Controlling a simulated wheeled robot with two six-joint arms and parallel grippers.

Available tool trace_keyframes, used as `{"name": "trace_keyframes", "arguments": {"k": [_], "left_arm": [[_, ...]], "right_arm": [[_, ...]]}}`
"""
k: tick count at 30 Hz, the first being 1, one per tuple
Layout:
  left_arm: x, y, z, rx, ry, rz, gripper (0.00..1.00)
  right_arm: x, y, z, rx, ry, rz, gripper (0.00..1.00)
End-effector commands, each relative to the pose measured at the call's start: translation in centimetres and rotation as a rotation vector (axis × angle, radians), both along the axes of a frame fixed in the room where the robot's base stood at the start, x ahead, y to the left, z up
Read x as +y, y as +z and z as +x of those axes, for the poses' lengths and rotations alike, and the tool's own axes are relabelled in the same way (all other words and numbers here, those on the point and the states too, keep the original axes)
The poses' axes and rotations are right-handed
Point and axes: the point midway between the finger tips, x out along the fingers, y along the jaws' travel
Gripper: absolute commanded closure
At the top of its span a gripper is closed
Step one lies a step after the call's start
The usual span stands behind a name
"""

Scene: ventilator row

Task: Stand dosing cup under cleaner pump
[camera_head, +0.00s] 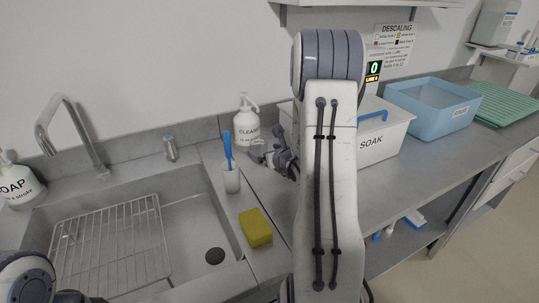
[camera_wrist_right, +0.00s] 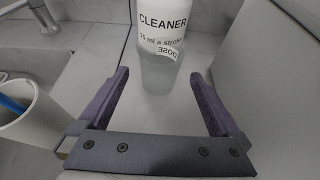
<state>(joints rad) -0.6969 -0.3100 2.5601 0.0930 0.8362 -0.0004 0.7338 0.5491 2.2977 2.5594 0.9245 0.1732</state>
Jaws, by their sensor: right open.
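The cleaner bottle (camera_head: 246,124), white with a pump top, stands on the counter right of the sink. In the right wrist view its lower part and label (camera_wrist_right: 162,22) show at the top. The dosing cup (camera_wrist_right: 158,74), translucent with a label reading upside down, stands right in front of the bottle. In the head view the cup is small and mostly hidden by my gripper. My right gripper (camera_head: 260,156) is open; in the right wrist view its fingers (camera_wrist_right: 160,84) lie either side of the cup with gaps. The pump's spout is out of the wrist view. My left gripper is not in view.
A white cup with a blue brush (camera_head: 231,180) and a yellow sponge (camera_head: 256,228) are near the sink's right edge. The sink holds a wire rack (camera_head: 112,245). A white SOAK box (camera_head: 384,137) and blue bin (camera_head: 433,105) stand to the right.

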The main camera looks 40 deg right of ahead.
Motion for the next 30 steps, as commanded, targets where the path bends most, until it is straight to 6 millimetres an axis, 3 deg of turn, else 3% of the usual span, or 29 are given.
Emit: {"name": "trace_keyframes", "arguments": {"k": [3, 9, 26, 30], "left_arm": [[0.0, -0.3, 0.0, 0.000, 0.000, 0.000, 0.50], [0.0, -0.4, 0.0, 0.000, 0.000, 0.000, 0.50], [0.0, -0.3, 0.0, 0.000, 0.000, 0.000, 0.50], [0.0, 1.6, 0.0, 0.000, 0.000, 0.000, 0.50]], "right_arm": [[0.3, 0.7, -1.8, 0.000, -0.002, -0.001, 0.01], [0.7, 1.3, -3.0, 0.000, 0.000, 0.000, 0.01], [0.8, 1.4, -3.0, 0.001, 0.001, 0.001, 0.01], [0.8, 3.3, -3.0, 0.000, 0.001, 0.000, 0.01]]}}
